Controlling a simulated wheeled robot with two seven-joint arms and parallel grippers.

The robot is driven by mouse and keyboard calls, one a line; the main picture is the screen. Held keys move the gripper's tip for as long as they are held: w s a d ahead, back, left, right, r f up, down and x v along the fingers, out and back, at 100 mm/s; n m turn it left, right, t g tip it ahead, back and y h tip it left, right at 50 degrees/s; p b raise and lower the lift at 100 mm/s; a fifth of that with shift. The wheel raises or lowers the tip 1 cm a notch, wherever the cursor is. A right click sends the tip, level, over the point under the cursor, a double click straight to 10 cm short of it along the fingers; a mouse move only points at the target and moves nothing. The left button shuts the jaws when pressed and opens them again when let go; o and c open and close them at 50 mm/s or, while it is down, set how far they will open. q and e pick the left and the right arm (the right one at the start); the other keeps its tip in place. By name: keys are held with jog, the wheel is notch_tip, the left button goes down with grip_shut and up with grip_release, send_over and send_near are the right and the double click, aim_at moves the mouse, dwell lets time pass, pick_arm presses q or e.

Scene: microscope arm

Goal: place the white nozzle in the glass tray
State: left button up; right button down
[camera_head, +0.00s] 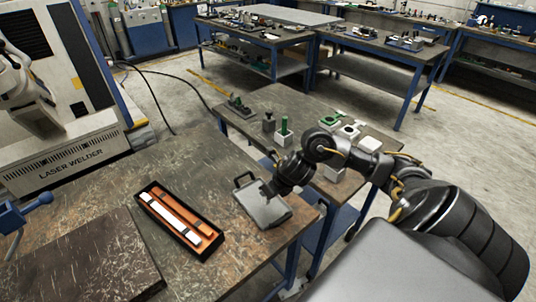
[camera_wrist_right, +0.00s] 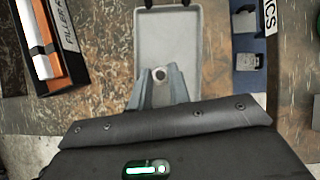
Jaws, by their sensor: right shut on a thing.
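The glass tray (camera_head: 250,212) is a shallow grey tray with a dark handle, lying on the near brown workbench. It fills the upper middle of the right wrist view (camera_wrist_right: 180,28). My right gripper (camera_head: 268,191) reaches down over the tray from the right. In the right wrist view its fingers (camera_wrist_right: 160,82) are closed around the small round end of the white nozzle (camera_wrist_right: 159,73). The nozzle is over the tray's floor; I cannot tell whether it touches it. In the head view the nozzle is hidden by the gripper. My left gripper is not in view.
A black box (camera_head: 180,222) with orange lining and white-and-orange sticks lies left of the tray. A second bench (camera_head: 262,100) behind holds green and grey parts. A laser welder (camera_head: 65,150) stands at the left. The bench's right edge is close to the tray.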

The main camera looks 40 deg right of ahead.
jog(key=shift+w+d+f+b, duration=0.1)
jog(key=shift+f+b, duration=0.15)
jog(key=shift+f, duration=0.7)
jog(key=shift+w+d+f+b, duration=0.1)
jog(key=shift+f+b, duration=0.15)
jog(key=shift+f, duration=0.65)
jog(key=shift+f, duration=0.1)
jog(key=c, duration=1.3)
grip_release()
